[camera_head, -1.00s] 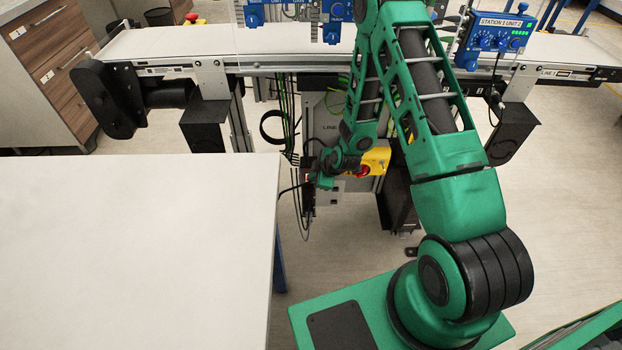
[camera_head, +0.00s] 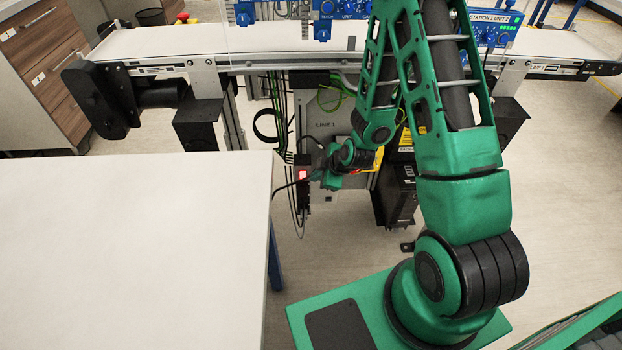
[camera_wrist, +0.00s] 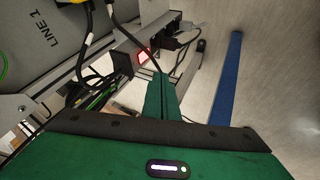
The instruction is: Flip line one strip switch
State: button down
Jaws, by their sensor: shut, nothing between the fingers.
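The line one power strip (camera_head: 303,186) hangs upright below the conveyor, left of the grey LINE 1 cabinet (camera_head: 318,122). My gripper (camera_head: 314,176) is shut and empty, just right of the strip. In the wrist view its green fingers (camera_wrist: 161,80) are together, their tips just below and right of the switch. I cannot tell whether they touch it.
The conveyor (camera_head: 240,45) runs across above the cabinet. A white table (camera_head: 130,250) fills the lower left, its corner close to the strip. Loose black cables (camera_head: 297,215) hang around the strip. A black box (camera_head: 397,195) stands right of the cabinet.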

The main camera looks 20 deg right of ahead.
jog(key=shift+s+d+r, duration=0.15)
jog(key=shift+s+r, duration=0.15)
jog(key=shift+r, duration=0.1)
send_near(306, 177)
jog(key=s+a+f, duration=0.1)
jog(key=a+f, duration=0.3)
jog(key=f, duration=0.1)
jog(key=w, duration=0.1)
jog(key=w+d, duration=0.1)
jog(key=w, duration=0.1)
jog(key=shift+f, duration=0.1)
jog(key=shift+w+d, duration=0.1)
jog(key=shift+w, duration=0.4)
dwell(0.3)
